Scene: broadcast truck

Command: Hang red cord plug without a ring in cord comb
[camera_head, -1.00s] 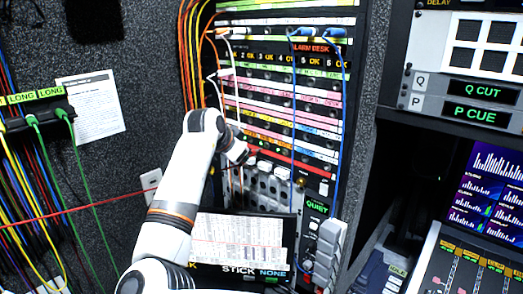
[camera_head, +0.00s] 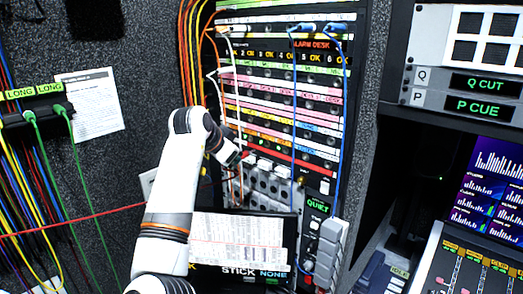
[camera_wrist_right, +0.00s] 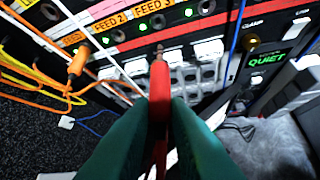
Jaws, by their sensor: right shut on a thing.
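My right gripper (camera_head: 236,158) is in front of the lower rows of the patch panel (camera_head: 283,110) in the head view. In the right wrist view the gripper's green fingers (camera_wrist_right: 161,112) are shut on a red cord plug (camera_wrist_right: 159,84). Its metal tip points up at the panel's lower edge; I cannot tell whether it touches. No ring shows on the visible part of the plug. The red cord (camera_head: 85,220) runs from the left edge towards my right arm. The cord comb (camera_head: 44,114), under LONG labels, is on the left wall with green cords in it. My left gripper is not in view.
Orange, white and blue cords hang across the panel; an orange plug (camera_wrist_right: 77,64) is left of the red one. A dark-framed screen or board (camera_head: 242,245) stands below the gripper. A paper sheet (camera_head: 91,103) hangs beside the comb. The wall between comb and panel is mostly free.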

